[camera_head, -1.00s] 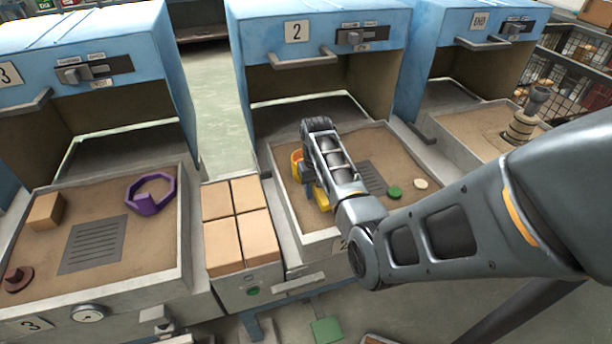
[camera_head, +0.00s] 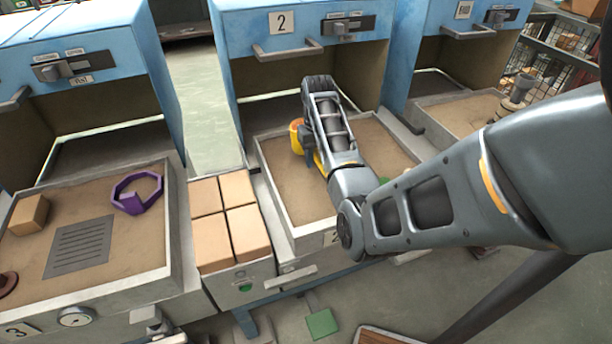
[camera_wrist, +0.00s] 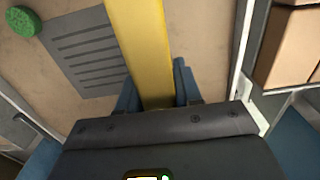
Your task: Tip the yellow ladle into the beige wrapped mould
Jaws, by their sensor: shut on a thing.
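My gripper (camera_wrist: 157,95) is shut on the yellow ladle (camera_wrist: 143,45), whose handle runs between the fingers in the wrist view. In the head view the ladle's orange-yellow bowl (camera_head: 297,137) shows left of my wrist, over the sand bed of bay 2. My arm hides much of the ladle, and I cannot see what the bowl holds. The beige wrapped mould (camera_head: 511,104) stands in the right-hand bay, with a grey funnel-like top (camera_head: 521,86). It is well away from the ladle.
Bay 2's tray (camera_head: 277,195) has raised rims. A grate (camera_wrist: 86,48) and green disc (camera_wrist: 22,20) lie below. Blue hoods overhang the bays. My arm crosses the front right.

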